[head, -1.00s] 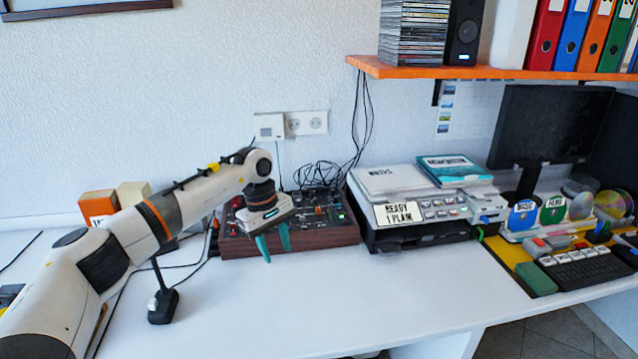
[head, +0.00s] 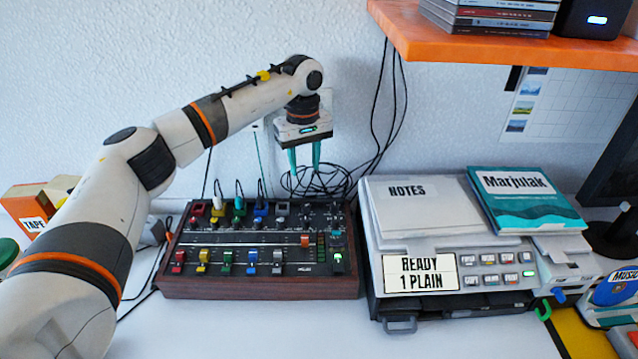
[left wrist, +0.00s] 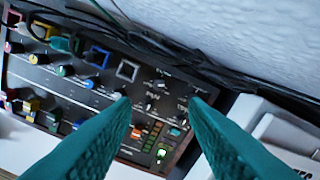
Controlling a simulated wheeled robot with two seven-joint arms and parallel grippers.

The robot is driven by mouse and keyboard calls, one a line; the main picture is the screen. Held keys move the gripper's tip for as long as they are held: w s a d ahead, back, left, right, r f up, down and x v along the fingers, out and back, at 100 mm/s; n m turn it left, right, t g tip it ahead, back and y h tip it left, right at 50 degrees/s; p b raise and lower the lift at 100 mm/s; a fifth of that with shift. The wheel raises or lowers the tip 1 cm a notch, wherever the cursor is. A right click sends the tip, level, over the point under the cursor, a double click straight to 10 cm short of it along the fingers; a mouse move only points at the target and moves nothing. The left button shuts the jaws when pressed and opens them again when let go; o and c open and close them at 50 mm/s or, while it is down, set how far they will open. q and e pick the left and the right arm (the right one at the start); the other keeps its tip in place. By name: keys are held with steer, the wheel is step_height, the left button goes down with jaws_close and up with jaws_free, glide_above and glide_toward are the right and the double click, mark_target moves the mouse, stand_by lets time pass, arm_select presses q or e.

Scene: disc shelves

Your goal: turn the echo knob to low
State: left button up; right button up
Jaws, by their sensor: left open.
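The mixer (head: 250,284) is a dark panel in a brown wooden case at the back of the white desk, with coloured sliders and several knobs. Small dark knobs with white lettering sit in its upper right part; one knob (left wrist: 159,84) shows between my fingers in the left wrist view. I cannot read which one is the echo knob or its setting. My left gripper (head: 304,170) is open and empty, teal fingers pointing down above the mixer's back right part, apart from it in the head view. The left wrist view shows both fingertips (left wrist: 158,102) over this knob area. My right gripper is not in view.
A printer (head: 475,284) with a "READY 1 PLAIN" sign, notes and a teal book stands right of the mixer. Black cables (head: 315,180) lie behind it. An orange shelf (head: 470,42) hangs at upper right. The desk front is clear.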

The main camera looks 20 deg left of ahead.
mark_target(306, 205)
arm_select(q)
steer(key=f, duration=0.4)
steer(key=shift+s, duration=0.4)
steer(key=f, duration=0.5)
steer(key=f+p, duration=0.1)
steer(key=f, duration=0.1)
steer(key=shift+w+f, duration=0.25)
steer(key=shift+f, duration=0.1)
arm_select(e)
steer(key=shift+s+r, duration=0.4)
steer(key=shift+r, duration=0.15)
arm_select(q)
jaws_close()
